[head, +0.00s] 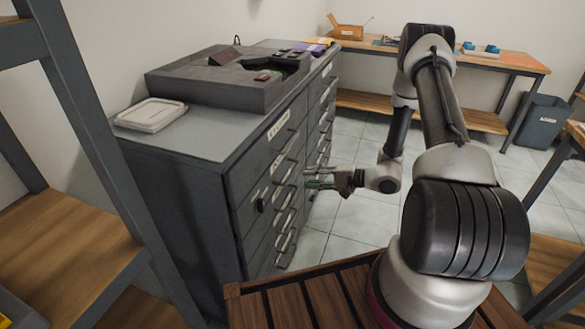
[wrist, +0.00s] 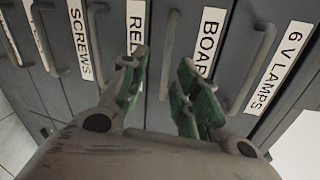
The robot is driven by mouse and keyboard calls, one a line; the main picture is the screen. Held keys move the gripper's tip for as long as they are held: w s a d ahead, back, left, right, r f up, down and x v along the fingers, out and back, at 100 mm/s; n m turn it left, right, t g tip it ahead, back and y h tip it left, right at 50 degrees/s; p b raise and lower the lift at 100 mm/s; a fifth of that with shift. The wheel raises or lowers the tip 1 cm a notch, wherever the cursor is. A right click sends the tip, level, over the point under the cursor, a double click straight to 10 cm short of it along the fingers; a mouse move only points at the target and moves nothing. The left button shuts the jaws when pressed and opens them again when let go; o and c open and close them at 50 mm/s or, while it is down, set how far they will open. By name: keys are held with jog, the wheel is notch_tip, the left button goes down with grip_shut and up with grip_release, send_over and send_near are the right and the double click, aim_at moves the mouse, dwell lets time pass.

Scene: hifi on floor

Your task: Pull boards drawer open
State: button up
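The boards drawer shows in the wrist view with its partly covered label "BOAR…" (wrist: 207,40). Its grey bar handle (wrist: 168,50) runs just left of that label. My gripper (wrist: 170,92) is open, with green-padded fingertips on either side of the line of this handle. In the head view my gripper (head: 316,181) is at the front of the dark grey drawer cabinet (head: 190,200). The drawers look shut, flush with the front.
Neighbouring drawers carry labels "SCREWS" (wrist: 80,40), "REL…" (wrist: 136,30) and "6 V LAMPS" (wrist: 280,52). A shelf (head: 60,245) stands at left. Tiled floor (head: 345,215) is open before the drawers.

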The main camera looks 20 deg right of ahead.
aim_at(292, 171)
jog(key=shift+n+t, duration=0.4)
jog(key=shift+n, duration=0.5)
jog(key=x, duration=0.5)
jog(key=w+x, duration=0.1)
jog(key=x, duration=0.2)
jog(key=shift+d+r, duration=0.15)
jog(key=shift+r, duration=0.15)
grip_shut()
